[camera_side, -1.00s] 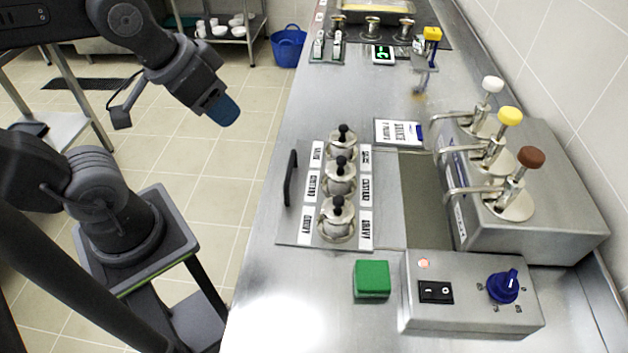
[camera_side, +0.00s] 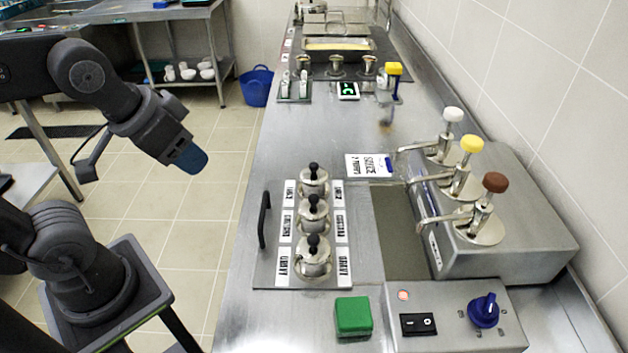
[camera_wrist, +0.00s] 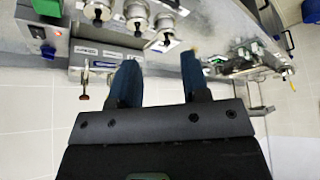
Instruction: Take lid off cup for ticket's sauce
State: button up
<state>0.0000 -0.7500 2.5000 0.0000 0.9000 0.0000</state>
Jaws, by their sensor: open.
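Three metal cups, far (camera_side: 313,183), middle (camera_side: 312,216) and near (camera_side: 313,262), stand in a row on a plate on the counter. Each has a lid with a black knob. The nearest cup's labels seem to read GRAVY and the middle's CUSTARD; the far cup's are too small to read surely. A white ticket (camera_side: 364,164) lies beyond the cups; its sauce word is not clear to me. My gripper (camera_side: 190,158) is up left of the counter, well away from the cups. The wrist view shows its blue fingers (camera_wrist: 159,66) apart and empty.
Right of the cups is a pump unit (camera_side: 530,235) with white, yellow and brown knobs. In front are a green block (camera_side: 353,316) and a control box (camera_side: 455,325) with a blue dial. A black handle (camera_side: 264,220) stands at the plate's left edge.

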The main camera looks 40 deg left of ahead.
jog(key=shift+o, duration=0.8)
jog(key=m+g+y, duration=0.1)
jog(key=m+g, duration=0.5)
jog(key=m, duration=0.7)
send_over(313, 165)
jog(key=w+d, duration=0.1)
jog(key=d, duration=0.1)
notch_tip(313, 165, down, 4)
jog(key=f, duration=0.4)
jog(key=a+f, duration=0.1)
jog(key=f, duration=0.3)
jog(key=a+f, duration=0.1)
jog(key=f, duration=0.4)
jog(key=shift+s, duration=0.4)
jog(key=shift+c, duration=0.3)
jog(key=shift+m, duration=0.3)
grip_shut()
